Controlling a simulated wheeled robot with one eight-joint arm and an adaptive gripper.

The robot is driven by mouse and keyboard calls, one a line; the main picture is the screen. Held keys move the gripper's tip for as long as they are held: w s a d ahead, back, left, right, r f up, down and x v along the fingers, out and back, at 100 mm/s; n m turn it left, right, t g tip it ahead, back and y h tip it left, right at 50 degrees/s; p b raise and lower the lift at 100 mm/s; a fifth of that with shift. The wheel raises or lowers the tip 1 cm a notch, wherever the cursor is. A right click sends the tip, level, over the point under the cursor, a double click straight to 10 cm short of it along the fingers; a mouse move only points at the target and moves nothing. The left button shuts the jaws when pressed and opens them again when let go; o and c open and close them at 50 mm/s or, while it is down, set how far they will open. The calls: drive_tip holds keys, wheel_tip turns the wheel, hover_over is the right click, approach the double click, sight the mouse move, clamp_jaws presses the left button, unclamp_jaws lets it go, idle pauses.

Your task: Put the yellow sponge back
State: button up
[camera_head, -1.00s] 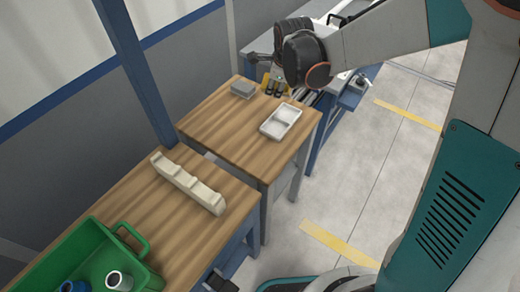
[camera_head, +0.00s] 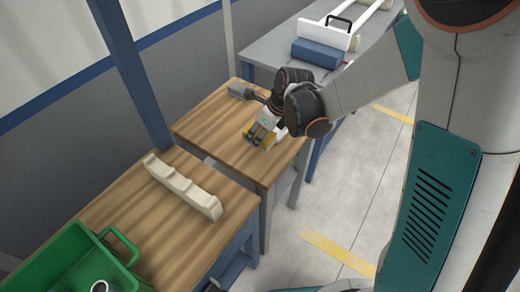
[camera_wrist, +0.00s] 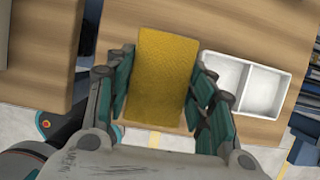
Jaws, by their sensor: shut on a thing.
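The yellow sponge (camera_wrist: 160,75) is held between the fingers of my gripper (camera_wrist: 162,90) in the wrist view. In the head view my gripper (camera_head: 259,131) is over the front right part of the middle wooden table (camera_head: 205,125), with small yellow parts of the sponge showing by the fingers. A white two-compartment tray (camera_wrist: 222,72) lies just right of the sponge in the wrist view. Its compartments look empty. In the head view the tray is mostly hidden behind my gripper. I cannot tell whether the sponge touches the table.
A grey block (camera_head: 238,89) lies at the table's back corner. A cream notched rack (camera_head: 183,187) and a green bin (camera_head: 70,262) stand on the nearer table. Behind, a grey bench holds a blue box (camera_head: 316,54) and a white holder. The left part of the middle table is clear.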

sight(260, 153)
drive_tip(key=shift+f+b, duration=1.1)
drive_tip(key=shift+f, duration=2.05)
drive_tip(key=shift+c, duration=0.4)
drive_tip(key=o, duration=1)
drive_tip(key=shift+r, duration=0.1)
drive_tip(key=p+v, duration=0.4)
drive_tip(key=v, duration=0.8)
drive_tip(key=shift+p, duration=0.3)
drive_tip(key=shift+s+d+r+n+t+h, duration=0.7)
drive_tip(key=shift+s+d+r+n, duration=1.75)
drive_tip(key=shift+n, duration=1.8)
drive_tip(key=shift+s+d+r+n+t+h, duration=0.65)
drive_tip(key=shift+s+d+r+n, duration=1.55)
drive_tip(key=shift+s+n, duration=1.7)
drive_tip(key=shift+s+d+r+n+t+h, duration=0.65)
drive_tip(key=shift+s+d+r+n, duration=1.55)
drive_tip(key=shift+n, duration=2.45)
